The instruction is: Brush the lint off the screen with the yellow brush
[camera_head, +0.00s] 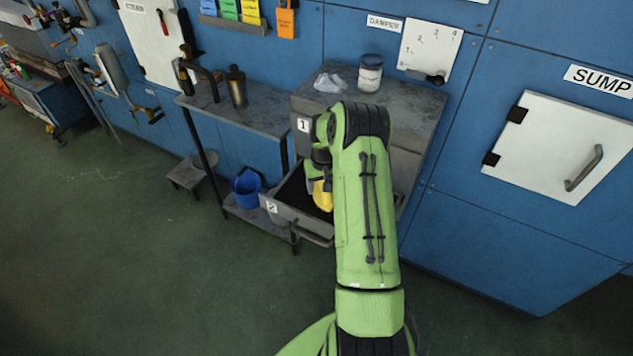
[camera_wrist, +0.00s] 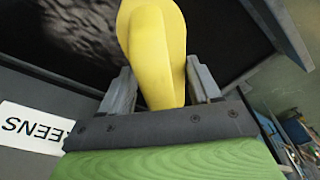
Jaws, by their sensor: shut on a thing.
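My gripper (camera_wrist: 160,88) is shut on the yellow brush (camera_wrist: 152,40), with one grey finger on each side of it. The brush's yellow body also shows in the head view (camera_head: 322,196), low over the open drawer (camera_head: 298,217). The brush's far end and bristles are hidden, so I cannot tell whether it touches anything. A dark surface, seemingly the screen (camera_wrist: 30,65), lies beyond the brush in the wrist view. A mottled grey patch that looks like lint (camera_wrist: 95,25) shows on it. In the head view the drawer's inside is dark and partly behind my arm.
The drawer sits in a grey cabinet (camera_head: 400,95) with a jar (camera_head: 370,72) and a pale crumpled cloth (camera_head: 330,82) on top. A side bench (camera_head: 250,112) holds a dark bottle (camera_head: 236,86). A blue bucket (camera_head: 247,187) stands below.

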